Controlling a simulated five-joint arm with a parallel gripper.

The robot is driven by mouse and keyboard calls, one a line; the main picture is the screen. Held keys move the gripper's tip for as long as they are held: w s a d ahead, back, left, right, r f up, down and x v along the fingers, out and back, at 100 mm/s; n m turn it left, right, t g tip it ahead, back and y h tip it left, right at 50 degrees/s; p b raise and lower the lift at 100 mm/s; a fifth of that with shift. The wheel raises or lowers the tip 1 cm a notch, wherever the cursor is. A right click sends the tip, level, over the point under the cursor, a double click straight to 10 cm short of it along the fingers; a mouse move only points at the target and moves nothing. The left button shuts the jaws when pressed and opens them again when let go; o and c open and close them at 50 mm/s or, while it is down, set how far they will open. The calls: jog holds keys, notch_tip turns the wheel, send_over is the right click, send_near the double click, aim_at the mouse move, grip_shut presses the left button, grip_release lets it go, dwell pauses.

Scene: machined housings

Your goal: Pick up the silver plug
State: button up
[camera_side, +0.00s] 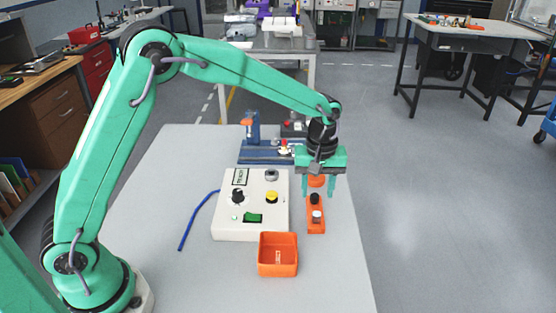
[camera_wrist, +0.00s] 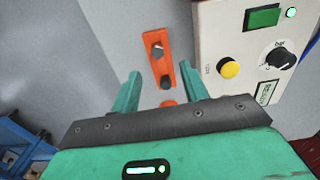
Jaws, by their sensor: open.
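The silver plug (camera_side: 317,215) stands upright at the near end of a narrow orange holder (camera_side: 322,228). A black plug (camera_side: 315,198) stands in the same holder, just behind it. In the wrist view the silver plug (camera_wrist: 157,50) is at the far end of the holder (camera_wrist: 150,39), with the black plug (camera_wrist: 166,83) closer to my gripper. My gripper (camera_side: 318,193) points down with its fingers apart and empty, above and behind the silver plug. In the wrist view the gripper fingers (camera_wrist: 160,70) appear on either side of the holder. Nothing is between them in contact.
A white control box (camera_side: 252,228) with knobs and a yellow button is left of the holder. An orange bin (camera_side: 278,267) is in front. Another orange piece (camera_side: 316,181) is under my gripper. A blue fixture (camera_side: 262,153) is behind. The table's right side is clear.

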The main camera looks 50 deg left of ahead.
aim_at(317, 213)
jog(key=shift+d+f, duration=0.1)
jog(key=shift+f, duration=1.4)
jog(key=shift+w+d+f, duration=0.1)
jog(key=shift+w+f, duration=0.05)
jog(key=shift+f, duration=2.45)
grip_shut()
